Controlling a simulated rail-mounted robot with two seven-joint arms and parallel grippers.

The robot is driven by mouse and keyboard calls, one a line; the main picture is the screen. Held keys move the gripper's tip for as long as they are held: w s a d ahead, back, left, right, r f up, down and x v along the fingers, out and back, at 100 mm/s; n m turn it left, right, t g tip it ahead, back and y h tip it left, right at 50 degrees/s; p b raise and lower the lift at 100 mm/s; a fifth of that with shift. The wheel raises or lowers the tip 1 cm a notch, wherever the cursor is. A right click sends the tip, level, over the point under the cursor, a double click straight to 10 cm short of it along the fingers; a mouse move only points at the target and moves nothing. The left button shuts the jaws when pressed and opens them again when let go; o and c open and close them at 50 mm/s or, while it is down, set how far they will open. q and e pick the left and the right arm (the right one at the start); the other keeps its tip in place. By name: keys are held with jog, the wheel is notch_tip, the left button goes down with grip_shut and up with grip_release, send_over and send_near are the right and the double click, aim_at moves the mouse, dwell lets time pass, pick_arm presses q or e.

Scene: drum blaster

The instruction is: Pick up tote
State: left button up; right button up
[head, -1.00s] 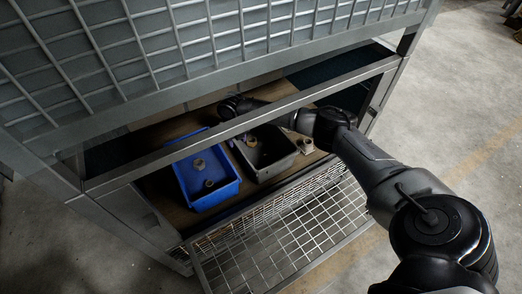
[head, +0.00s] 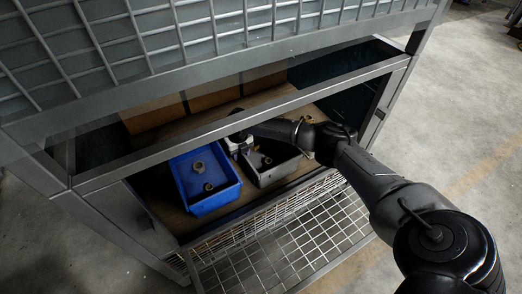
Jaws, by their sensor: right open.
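A blue tote (head: 222,199) sits on the brown shelf inside the metal cabinet and holds small ring-shaped metal parts (head: 198,166). A dark grey tote (head: 280,174) stands beside it on the right, with at least one small part (head: 267,160) inside. My right arm reaches in from the right, over the grey tote. My right gripper (head: 239,149) is open at the upper left of the grey tote, by the gap between the totes. Its fingertips are small and dark, so I cannot tell whether they touch a rim. My left gripper is out of view.
A metal frame bar (head: 240,122) crosses the cabinet opening above the totes. Mesh panels cover the upper part (head: 200,35), and a lowered wire mesh door (head: 290,250) lies in front. Brown boxes (head: 215,95) stand at the back. Concrete floor (head: 450,130) is clear at right.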

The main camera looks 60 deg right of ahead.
jog(key=shift+r, duration=0.1)
grip_shut()
jog(key=shift+r, duration=0.1)
dwell(0.5)
